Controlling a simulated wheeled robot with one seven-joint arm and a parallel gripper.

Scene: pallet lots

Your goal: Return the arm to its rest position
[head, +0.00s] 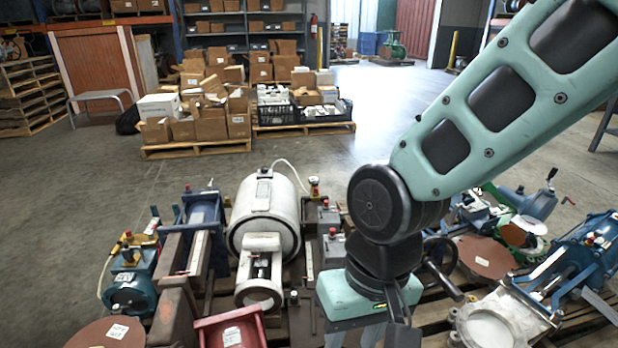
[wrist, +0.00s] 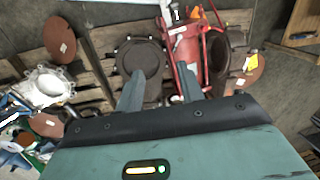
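My arm (head: 505,95) reaches in from the upper right of the head view and bends down at a black joint (head: 378,203). My teal gripper (head: 354,332) points down over the pallet load at the bottom of the head view, with its tips cut off. In the wrist view my gripper (wrist: 160,86) has its two fingers apart with nothing held between them. Below them lie a dark round flange (wrist: 140,55) and a red metal frame (wrist: 184,48); I cannot tell the exact gap.
Valves and actuators crowd the pallets below, including a white cylinder (head: 264,215), a blue actuator (head: 590,245) and a red block (head: 232,330). Behind stands a pallet of cardboard boxes (head: 212,122). Grey floor (head: 390,110) is clear beyond the load.

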